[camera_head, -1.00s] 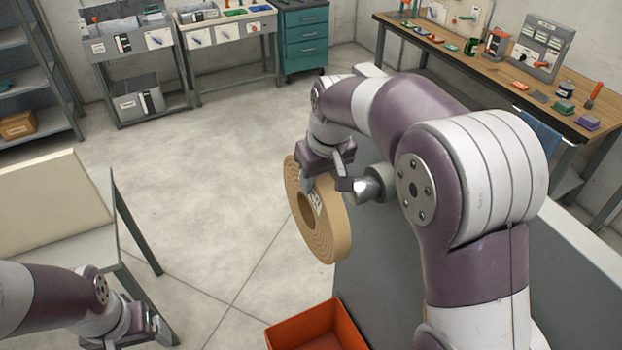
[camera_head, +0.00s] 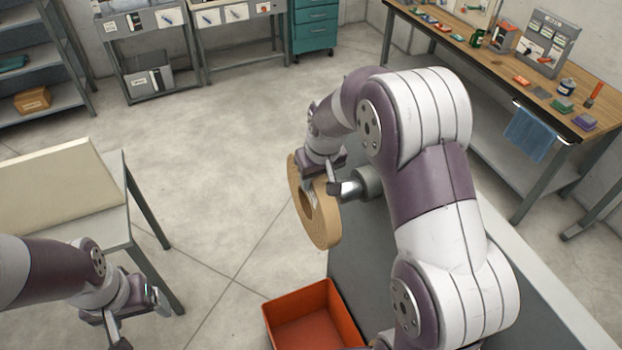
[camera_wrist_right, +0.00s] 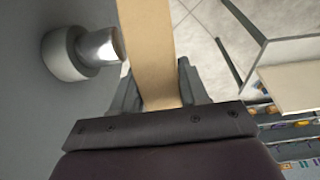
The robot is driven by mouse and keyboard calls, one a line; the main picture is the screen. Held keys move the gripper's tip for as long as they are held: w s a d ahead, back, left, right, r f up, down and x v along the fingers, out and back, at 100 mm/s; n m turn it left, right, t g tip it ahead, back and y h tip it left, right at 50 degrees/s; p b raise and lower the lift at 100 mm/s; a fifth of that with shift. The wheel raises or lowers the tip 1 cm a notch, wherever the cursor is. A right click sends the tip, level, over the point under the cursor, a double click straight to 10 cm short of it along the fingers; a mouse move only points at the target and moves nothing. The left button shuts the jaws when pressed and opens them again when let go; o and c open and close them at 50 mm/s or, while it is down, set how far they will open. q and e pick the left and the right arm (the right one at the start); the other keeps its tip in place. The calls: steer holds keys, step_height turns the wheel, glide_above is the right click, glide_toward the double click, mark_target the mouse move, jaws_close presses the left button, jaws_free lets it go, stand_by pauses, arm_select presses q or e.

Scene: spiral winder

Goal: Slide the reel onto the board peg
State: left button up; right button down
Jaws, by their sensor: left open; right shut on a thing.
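The tan, spiral-wound reel (camera_head: 326,229) hangs upright in my right gripper (camera_head: 322,180), which is shut on its upper rim. The metal peg (camera_head: 349,189) sticks out of the grey board (camera_head: 362,254), beside the reel's upper right edge. In the right wrist view the reel (camera_wrist_right: 150,50) runs between the two fingers of my right gripper (camera_wrist_right: 155,90). There the peg (camera_wrist_right: 98,48) is just left of the reel, its tip close to the reel's side. The reel is not around the peg. My left gripper (camera_head: 138,318) is open and empty at lower left.
An orange bin (camera_head: 315,315) stands below the reel, next to the board. A table with a cream panel (camera_head: 50,185) is at left. A wooden workbench (camera_head: 500,65) with tools is at back right. The floor between is clear.

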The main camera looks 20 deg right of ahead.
steer(key=d, duration=0.6)
steer(key=shift+w+d+r, duration=0.1)
steer(key=shift+d+r, duration=0.1)
steer(key=shift+d, duration=0.2)
steer(key=d, duration=0.2)
steer(key=shift+d, duration=0.95)
arm_select(q)
steer(key=shift+s+d+f+b, duration=0.25)
steer(key=shift+d+f+b, duration=0.05)
steer(key=shift+d+b, duration=0.15)
arm_select(e)
steer(key=shift+d+f, duration=0.1)
steer(key=shift+f, duration=0.15)
